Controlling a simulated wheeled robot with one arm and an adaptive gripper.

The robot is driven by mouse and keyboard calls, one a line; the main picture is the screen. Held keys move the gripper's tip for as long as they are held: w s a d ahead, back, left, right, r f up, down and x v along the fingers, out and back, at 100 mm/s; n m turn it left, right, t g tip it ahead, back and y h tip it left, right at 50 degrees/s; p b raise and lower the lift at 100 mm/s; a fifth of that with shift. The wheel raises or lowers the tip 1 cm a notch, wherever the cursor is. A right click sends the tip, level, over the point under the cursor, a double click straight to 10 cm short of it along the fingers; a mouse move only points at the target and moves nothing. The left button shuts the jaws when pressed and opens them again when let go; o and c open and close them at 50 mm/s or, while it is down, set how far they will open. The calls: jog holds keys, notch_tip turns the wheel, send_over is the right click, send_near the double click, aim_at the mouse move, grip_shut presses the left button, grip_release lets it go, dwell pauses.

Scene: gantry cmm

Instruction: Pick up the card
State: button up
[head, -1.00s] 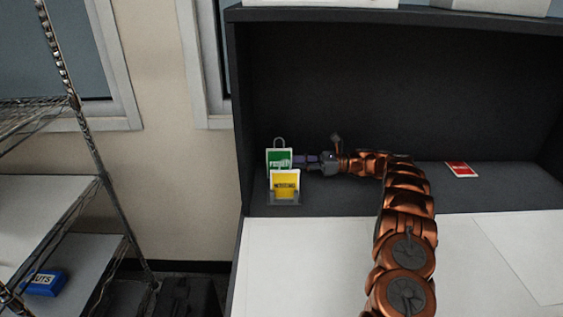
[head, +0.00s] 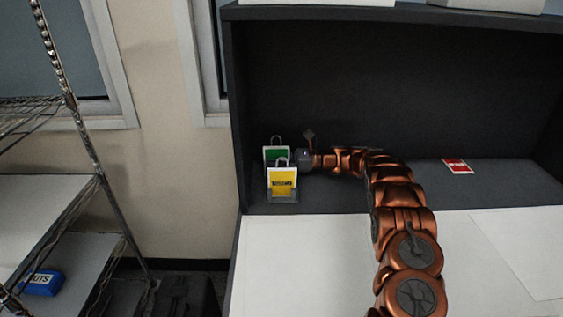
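Three cards show in the head view. A yellow card (head: 282,182) with dark lettering stands upright in a small grey holder (head: 283,199) at the left end of the dark shelf. A green and white card (head: 275,154) stands just behind it, partly covered, with a grey loop above it. A red and white card (head: 457,166) lies flat at the right. My gripper (head: 292,162) reaches in from the right, at the upper right of the yellow card and beside the green one. Its fingertips are mostly hidden by the cards. I cannot tell whether it touches or grips either card.
The dark cabinet (head: 340,80) has a left side wall close to the cards and a back panel behind my arm. White sheets (head: 300,255) lie in front. A wire rack (head: 105,195) with a blue box (head: 41,283) stands left. The shelf's right part is mostly clear.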

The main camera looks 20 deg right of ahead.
jog(key=shift+a, duration=0.15)
jog(key=shift+c, duration=0.3)
grip_shut()
jog(key=shift+r, duration=0.1)
